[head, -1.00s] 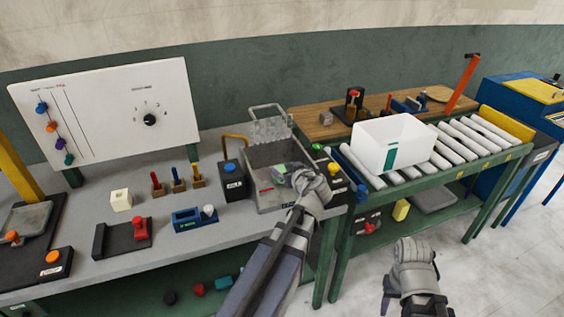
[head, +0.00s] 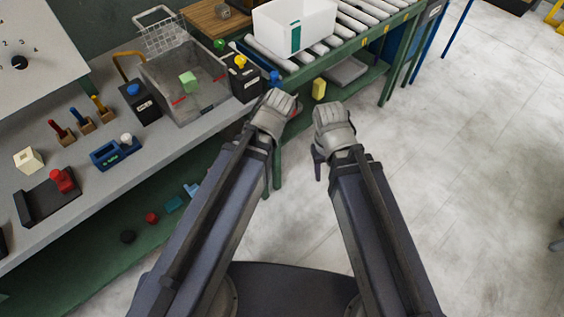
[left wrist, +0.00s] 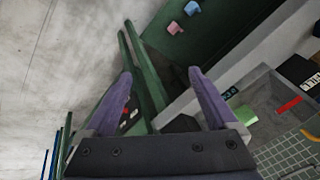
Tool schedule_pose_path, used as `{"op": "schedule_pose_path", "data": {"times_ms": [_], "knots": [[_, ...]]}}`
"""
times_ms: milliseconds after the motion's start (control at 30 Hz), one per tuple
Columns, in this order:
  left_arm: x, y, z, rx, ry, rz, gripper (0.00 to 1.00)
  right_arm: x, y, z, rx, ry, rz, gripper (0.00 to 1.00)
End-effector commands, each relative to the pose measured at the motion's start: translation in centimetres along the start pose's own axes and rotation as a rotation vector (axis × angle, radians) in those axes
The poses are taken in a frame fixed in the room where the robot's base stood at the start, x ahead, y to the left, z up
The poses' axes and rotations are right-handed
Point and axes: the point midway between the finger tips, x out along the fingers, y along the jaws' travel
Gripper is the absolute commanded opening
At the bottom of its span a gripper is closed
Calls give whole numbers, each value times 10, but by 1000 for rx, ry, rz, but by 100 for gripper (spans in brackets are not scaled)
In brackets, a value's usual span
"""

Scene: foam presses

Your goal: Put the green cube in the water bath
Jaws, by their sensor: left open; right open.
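The green cube (head: 188,81) sits inside the grey, open-topped water bath (head: 205,112), clear of both grippers. The cube also shows in the left wrist view (left wrist: 242,116), inside the bath at the right. My left gripper (head: 278,105) is beyond the bath's front right corner, near the bench end. In the left wrist view its two purple fingers (left wrist: 160,85) are spread with nothing between them. My right gripper (head: 325,140) is over the floor, right of the left one, and holds nothing visible; its fingertips are mostly hidden by its own hand.
A wire basket (head: 160,34) stands at the back of the bath. A black box with a yellow knob (head: 241,70) is at its right, and one with a blue knob (head: 137,98) at its left. A white bin (head: 294,25) sits on the roller conveyor.

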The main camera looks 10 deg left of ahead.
Motion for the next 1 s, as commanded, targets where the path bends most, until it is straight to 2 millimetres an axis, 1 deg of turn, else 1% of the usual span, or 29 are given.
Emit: {"op": "schedule_pose_path", "data": {"times_ms": [33, 100, 200, 300, 733, 767, 1000], "knots": [[-7, 23, 23, 113, -67, 58, 91, 0, 0, 0, 0, 0, 0, 50], [-16, 46, 49, 247, -143, 131, 91, 0, 0, -1, 0, 0, 0, 50], [-26, 66, 74, 382, -211, 207, 91, -1, 0, -1, 0, 0, 0, 50], [-32, 75, 85, 446, -241, 246, 91, -1, 0, 0, 0, 0, 0, 50], [-32, 76, 85, 456, -245, 252, 91, -1, 0, 0, 0, 0, 0, 50], [-32, 76, 85, 456, -245, 252, 90, -1, 0, 0, 0, 0, 0, 50], [-32, 76, 85, 455, -245, 251, 63, -1, 0, 0, 0, 0, 0, 50]]}}
